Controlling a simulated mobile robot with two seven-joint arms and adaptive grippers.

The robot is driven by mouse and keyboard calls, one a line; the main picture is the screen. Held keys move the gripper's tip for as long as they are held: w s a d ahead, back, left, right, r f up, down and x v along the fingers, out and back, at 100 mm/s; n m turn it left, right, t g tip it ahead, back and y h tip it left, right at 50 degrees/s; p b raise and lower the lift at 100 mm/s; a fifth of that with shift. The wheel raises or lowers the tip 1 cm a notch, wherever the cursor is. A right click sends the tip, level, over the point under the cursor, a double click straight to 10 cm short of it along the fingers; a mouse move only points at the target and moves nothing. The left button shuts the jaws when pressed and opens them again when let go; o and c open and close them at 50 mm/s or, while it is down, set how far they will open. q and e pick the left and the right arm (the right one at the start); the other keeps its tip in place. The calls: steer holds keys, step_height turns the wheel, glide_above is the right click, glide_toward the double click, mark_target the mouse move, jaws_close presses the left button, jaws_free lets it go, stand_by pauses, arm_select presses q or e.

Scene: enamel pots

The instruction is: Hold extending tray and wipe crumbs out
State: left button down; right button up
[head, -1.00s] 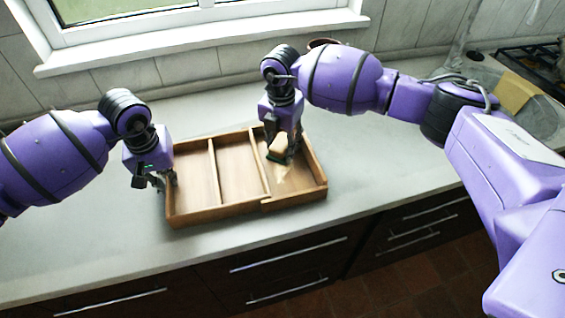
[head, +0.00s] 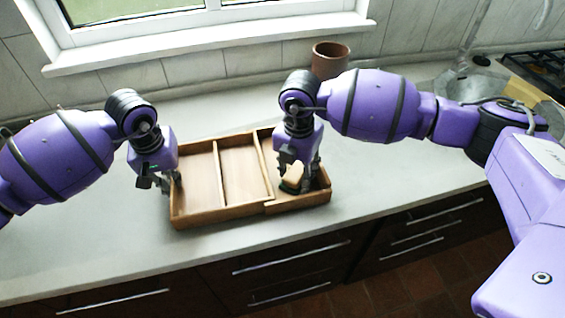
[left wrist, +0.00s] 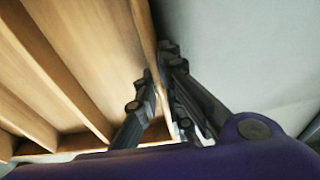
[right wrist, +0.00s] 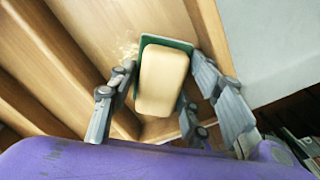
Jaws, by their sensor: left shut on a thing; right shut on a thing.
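The wooden extending tray (head: 232,212) lies on the counter, with dividers making long compartments. My left gripper (head: 172,181) is shut on the tray's left wall; in the left wrist view its fingers (left wrist: 160,85) straddle that wall. My right gripper (head: 300,182) is shut on a sponge (head: 294,173), cream with a green layer, inside the right compartment. The right wrist view shows the sponge (right wrist: 163,80) between the fingers. Pale crumbs (right wrist: 128,52) lie on the tray floor beside the sponge. The fingers hide part of the compartment.
A brown pot (head: 330,58) stands behind my right arm near the wall. A sink (head: 470,85) and a stove (head: 540,68) are at the right. The grey counter (head: 95,245) is clear in front and to the left.

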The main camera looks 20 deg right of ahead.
steer(key=shift+s+a+f, duration=0.1)
steer(key=shift+s+a, duration=0.1)
steer(key=shift+a, duration=0.35)
steer(key=shift+w+a, duration=0.15)
steer(key=shift+a, duration=0.2)
steer(key=shift+w, duration=5.5)
steer(key=shift+s, duration=2.85)
steer(key=shift+s+f, duration=0.1)
steer(key=shift+s, duration=2.7)
step_height(320, 180, up, 13)
